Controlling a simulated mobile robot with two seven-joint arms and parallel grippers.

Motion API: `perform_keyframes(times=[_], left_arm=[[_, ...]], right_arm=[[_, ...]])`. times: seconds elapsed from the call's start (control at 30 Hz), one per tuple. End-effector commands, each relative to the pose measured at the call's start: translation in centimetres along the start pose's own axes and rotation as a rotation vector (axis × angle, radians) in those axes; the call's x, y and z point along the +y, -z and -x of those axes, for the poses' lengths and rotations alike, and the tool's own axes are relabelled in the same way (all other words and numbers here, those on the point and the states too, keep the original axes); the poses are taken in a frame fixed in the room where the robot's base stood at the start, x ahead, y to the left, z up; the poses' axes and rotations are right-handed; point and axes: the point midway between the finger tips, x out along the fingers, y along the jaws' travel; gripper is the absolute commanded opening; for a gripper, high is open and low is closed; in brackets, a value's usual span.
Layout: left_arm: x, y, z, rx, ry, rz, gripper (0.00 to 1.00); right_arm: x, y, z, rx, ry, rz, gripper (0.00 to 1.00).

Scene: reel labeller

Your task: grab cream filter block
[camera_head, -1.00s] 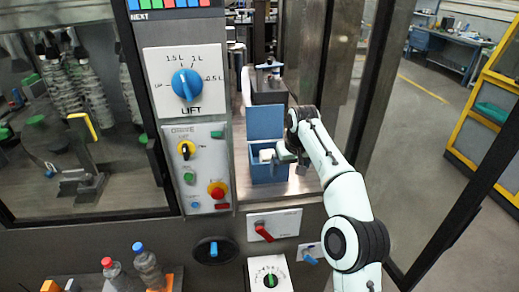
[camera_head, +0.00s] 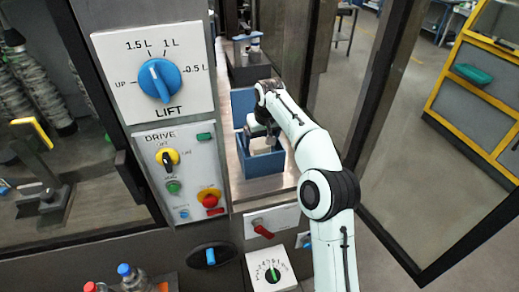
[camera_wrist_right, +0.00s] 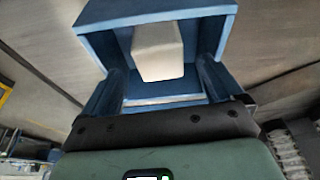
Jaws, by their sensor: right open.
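The cream filter block (camera_head: 260,146) sits inside an open blue box (camera_head: 264,168) on the metal shelf. In the right wrist view the block (camera_wrist_right: 157,48) is a pale, upright-sided shape within the blue box walls (camera_wrist_right: 185,14). My right gripper (camera_head: 265,133) is at the box opening, over the block and partly hiding it. In the wrist view my right gripper (camera_wrist_right: 162,80) is open, its two fingers spread to either side below the block. Nothing is held between them. Contact between fingers and block cannot be told. My left gripper is out of view.
A panel with a large blue lift dial (camera_head: 159,80) stands left of the shelf. A red lever (camera_head: 262,228) and a green-pointer dial (camera_head: 272,274) are below. A dark door frame (camera_head: 372,120) stands right of my arm.

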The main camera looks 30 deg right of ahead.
Motion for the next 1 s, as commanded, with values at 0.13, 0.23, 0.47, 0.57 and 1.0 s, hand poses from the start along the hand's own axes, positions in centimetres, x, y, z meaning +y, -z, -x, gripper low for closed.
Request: perform_keyframes(times=[0.13,0.23,0.47,0.57,1.0], left_arm=[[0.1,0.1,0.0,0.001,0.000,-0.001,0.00],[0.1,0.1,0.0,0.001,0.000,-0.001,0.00],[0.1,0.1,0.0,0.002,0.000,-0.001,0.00],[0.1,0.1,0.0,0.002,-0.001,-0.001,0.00],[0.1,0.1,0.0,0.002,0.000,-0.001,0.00]], right_arm=[[0.0,0.0,-0.9,0.000,0.000,-0.001,0.94],[0.1,0.0,-1.5,-0.002,-0.001,-0.001,0.94],[0.1,0.2,-4.8,-0.002,-0.001,-0.001,0.94],[0.1,0.2,-5.9,0.000,0.000,0.000,0.94],[0.1,0.2,-6.0,0.001,0.000,0.000,0.38]])
